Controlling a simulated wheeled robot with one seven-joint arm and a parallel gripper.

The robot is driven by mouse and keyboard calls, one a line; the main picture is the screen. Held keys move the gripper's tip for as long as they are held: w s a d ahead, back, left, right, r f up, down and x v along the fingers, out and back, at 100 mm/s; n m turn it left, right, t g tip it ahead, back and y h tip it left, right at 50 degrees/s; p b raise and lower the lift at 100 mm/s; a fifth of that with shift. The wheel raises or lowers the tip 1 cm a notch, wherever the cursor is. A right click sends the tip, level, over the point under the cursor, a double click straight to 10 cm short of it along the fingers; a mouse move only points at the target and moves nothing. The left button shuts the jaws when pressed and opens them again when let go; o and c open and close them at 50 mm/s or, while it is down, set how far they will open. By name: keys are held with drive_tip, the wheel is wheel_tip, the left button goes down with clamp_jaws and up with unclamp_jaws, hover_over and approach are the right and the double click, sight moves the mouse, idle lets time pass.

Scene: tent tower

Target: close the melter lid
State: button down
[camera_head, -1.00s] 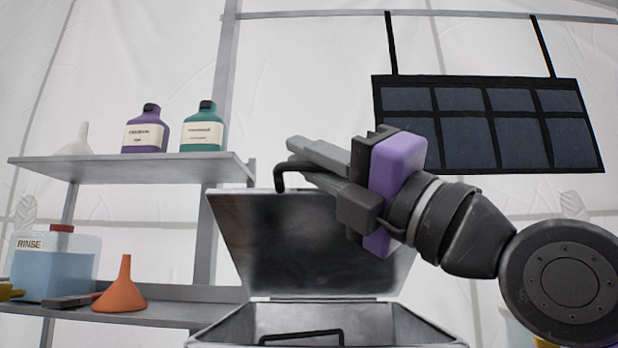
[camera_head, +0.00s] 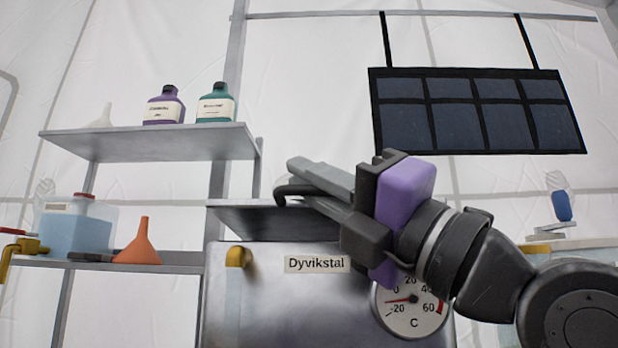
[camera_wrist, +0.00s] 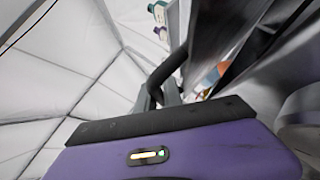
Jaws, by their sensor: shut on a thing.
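The melter (camera_head: 270,300) is a grey metal box with a "Dyvikstal" label and a round dial on its front. Its lid (camera_head: 245,215) shows as a thin, dark, strongly foreshortened panel above the box. Its exact angle is hard to tell, and my arm hides its right part. My gripper (camera_head: 292,182) reaches in from the right and is shut on the lid's black bar handle (camera_head: 281,196). In the wrist view the handle (camera_wrist: 168,72) runs between the fingertips (camera_wrist: 158,98).
A shelf unit (camera_head: 150,142) at left holds a purple bottle (camera_head: 164,106), a teal bottle (camera_head: 215,104), an orange funnel (camera_head: 141,244) and a blue-filled container (camera_head: 78,228). A yellow tap (camera_head: 238,257) juts from the melter's front. A dark panelled hanging (camera_head: 478,112) is at upper right.

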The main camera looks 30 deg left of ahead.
drive_tip(key=shift+s+d+r, duration=0.25)
drive_tip(key=shift+s+r, duration=0.15)
drive_tip(key=shift+s, duration=0.1)
drive_tip(key=c, duration=1.8)
unclamp_jaws()
drive_tip(key=shift+s, duration=0.1)
drive_tip(key=shift+w+a+f, duration=0.1)
drive_tip(key=shift+w+f, duration=0.1)
drive_tip(key=shift+v, duration=4)
drive_tip(key=shift+r, duration=0.15)
